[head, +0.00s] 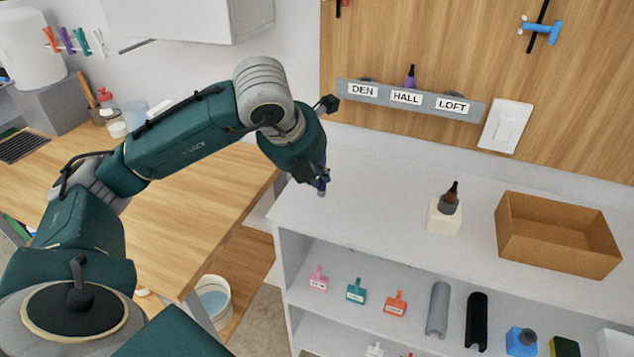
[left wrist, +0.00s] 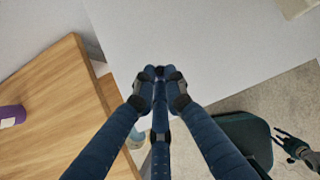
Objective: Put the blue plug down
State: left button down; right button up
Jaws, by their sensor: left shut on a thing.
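My left gripper (head: 320,183) is above the left end of the white shelf unit's top (head: 350,205), pointing down. In the left wrist view its fingers (left wrist: 158,92) are closed together around a small dark blue piece (left wrist: 159,73), which I take to be the blue plug. In the head view only a small blue and grey tip shows below the jaws. The fingers hide most of the held piece. A dark jointed part at the right edge of the left wrist view looks like my right gripper (left wrist: 293,147); its jaw state is unclear.
A grey rack (head: 386,95) labelled DEN, HALL and LOFT is on the wall, with a purple piece (head: 410,76) at HALL. A cream block (head: 443,218) holding a dark-tipped piece and an open cardboard box (head: 560,240) stand on the top. The top's left part is clear.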

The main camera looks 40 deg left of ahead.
pick_arm(q)
notch_tip(320, 180, down, 2)
jog(key=shift+f, duration=0.1)
pick_arm(e)
jog(key=shift+d, duration=0.65)
pick_arm(q)
jog(key=shift+f+b, duration=0.3)
jog(key=c, duration=1.8)
grip_release()
jog(key=shift+r, duration=0.1)
pick_arm(e)
jog(key=shift+f, duration=0.15)
pick_arm(q)
jog(key=shift+r, duration=0.1)
pick_arm(e)
jog(key=shift+w, duration=0.1)
pick_arm(q)
jog(key=shift+r+p, duration=0.25)
jog(key=shift+p, duration=0.1)
jog(key=v, duration=1.1)
jog(key=shift+s+r, duration=0.25)
jog(key=shift+s, duration=0.05)
pick_arm(e)
jog(key=shift+a, duration=0.3)
